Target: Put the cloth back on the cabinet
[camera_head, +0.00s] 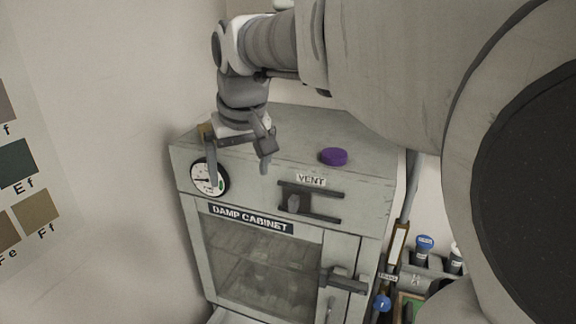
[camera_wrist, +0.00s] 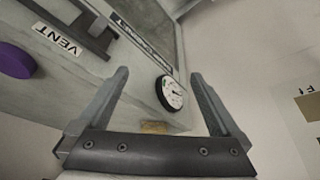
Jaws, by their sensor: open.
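The grey cabinet (camera_head: 282,140), labelled "DAMP CABINET", stands against the wall in the head view; its front also shows in the wrist view (camera_wrist: 135,50). I see no clear cloth in either view. A small tan item (camera_head: 205,130) sits at the cabinet's left top edge, partly hidden behind my gripper; a tan patch (camera_wrist: 155,127) also shows between the fingers in the wrist view. I cannot tell if it is cloth. My gripper (camera_head: 238,175) is open and empty, pointing down in front of the cabinet's upper left front, near the round gauge (camera_head: 209,178).
A purple round object (camera_head: 334,156) sits on the cabinet top. A vent slider (camera_head: 309,202) and a door handle (camera_head: 343,281) stick out from the front. Blue-capped bottles (camera_head: 424,246) stand at the right. My arm hides much of the right side.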

